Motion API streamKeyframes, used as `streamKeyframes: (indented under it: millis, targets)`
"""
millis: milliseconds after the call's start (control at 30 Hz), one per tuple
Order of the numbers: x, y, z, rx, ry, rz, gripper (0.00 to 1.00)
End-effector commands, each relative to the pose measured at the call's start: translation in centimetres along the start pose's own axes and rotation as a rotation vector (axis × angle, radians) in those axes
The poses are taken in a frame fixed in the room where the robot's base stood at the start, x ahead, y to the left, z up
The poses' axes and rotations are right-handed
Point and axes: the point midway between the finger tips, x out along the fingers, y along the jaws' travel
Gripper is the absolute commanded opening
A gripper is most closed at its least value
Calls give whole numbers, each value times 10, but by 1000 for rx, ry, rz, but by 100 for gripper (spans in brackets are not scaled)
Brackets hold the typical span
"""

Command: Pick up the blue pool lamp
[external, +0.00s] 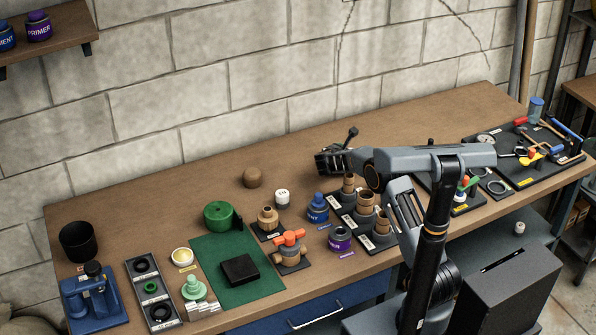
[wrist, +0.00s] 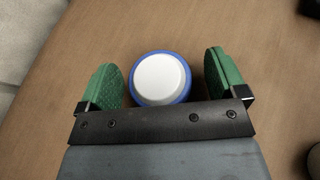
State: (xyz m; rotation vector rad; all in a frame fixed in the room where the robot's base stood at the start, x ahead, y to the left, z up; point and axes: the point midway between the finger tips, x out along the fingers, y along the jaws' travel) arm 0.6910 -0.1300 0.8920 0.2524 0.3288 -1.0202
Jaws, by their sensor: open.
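The blue pool lamp (wrist: 160,78) shows in the wrist view as a round white face with a blue rim, on the brown wooden bench top. My gripper (wrist: 161,68) is open, with one green finger pad to the left of the lamp and one to the right. A gap shows on each side, so neither pad touches it. The near edge of the lamp lies close to the dark bar of the gripper. In the external view my gripper (external: 329,161) is over the back middle of the bench, and I cannot make out the lamp there.
The bench (external: 130,213) is clear at the back left and along the wall. Wooden fittings (external: 366,203) in black trays, a blue can (external: 317,208) and a purple can (external: 340,239) stand in front of my gripper. A tool board (external: 540,150) lies at the right.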

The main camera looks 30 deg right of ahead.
Motion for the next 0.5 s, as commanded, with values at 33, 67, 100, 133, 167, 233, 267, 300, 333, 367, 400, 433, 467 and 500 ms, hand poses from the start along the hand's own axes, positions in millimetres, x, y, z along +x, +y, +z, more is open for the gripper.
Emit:
streamKeyframes:
  millis: [33,67,100,133,167,233,267,300,333,367,400,433,467,500]
  targets:
    - [0,0,0,0,0,0,90]
    - [0,0,0,0,0,0,90]
    - [0,0,0,0,0,0,88]
    - [0,0,0,0,0,0,85]
    - [0,0,0,0,0,0,82]
    - [0,0,0,0,0,0,75]
    - [0,0,0,0,0,0,72]
    - [0,0,0,0,0,0,68]
    - [0,0,0,0,0,0,66]
    - [0,0,0,0,0,0,63]
    - [0,0,0,0,0,0,59]
    - [0,0,0,0,0,0,56]
    - [0,0,0,0,0,0,53]
    - [0,0,0,0,0,0,49]
